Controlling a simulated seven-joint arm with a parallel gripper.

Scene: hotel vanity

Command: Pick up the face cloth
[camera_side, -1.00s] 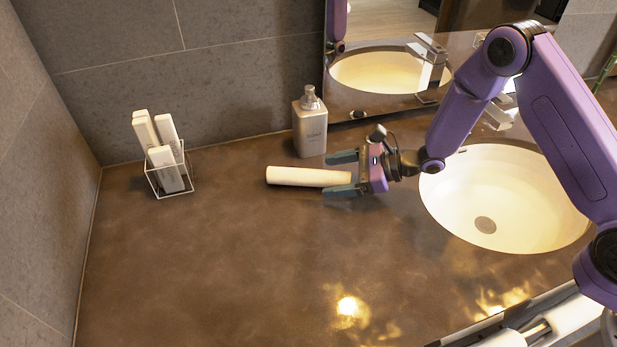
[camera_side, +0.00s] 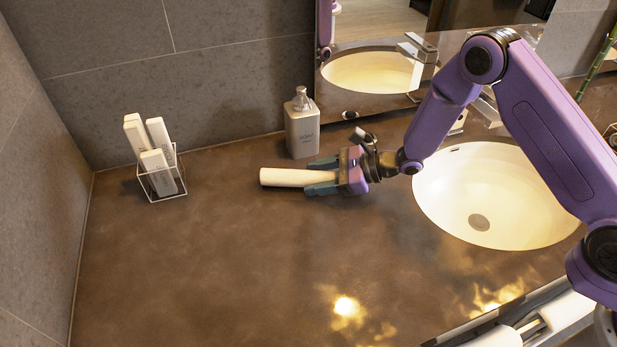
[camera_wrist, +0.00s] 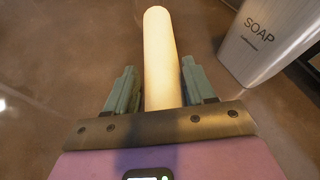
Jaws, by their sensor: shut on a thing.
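The face cloth is a rolled white cylinder (camera_side: 285,177) lying on the brown counter, left of the basin and in front of the soap bottle. In the wrist view the roll (camera_wrist: 160,50) runs away from me between the two fingers. My gripper (camera_side: 309,177) reaches in from the right, with one teal finger on each long side of the roll's right end. It is shut on the cloth, which looks level and at counter height. The fingers also flank the roll in the wrist view (camera_wrist: 160,90). The palm hides the roll's near end.
A grey soap bottle (camera_side: 302,128) stands close behind the roll, and at the right in the wrist view (camera_wrist: 265,40). A wire holder (camera_side: 161,184) with white boxes is at the left. The basin (camera_side: 490,195) is at the right. The front counter is clear.

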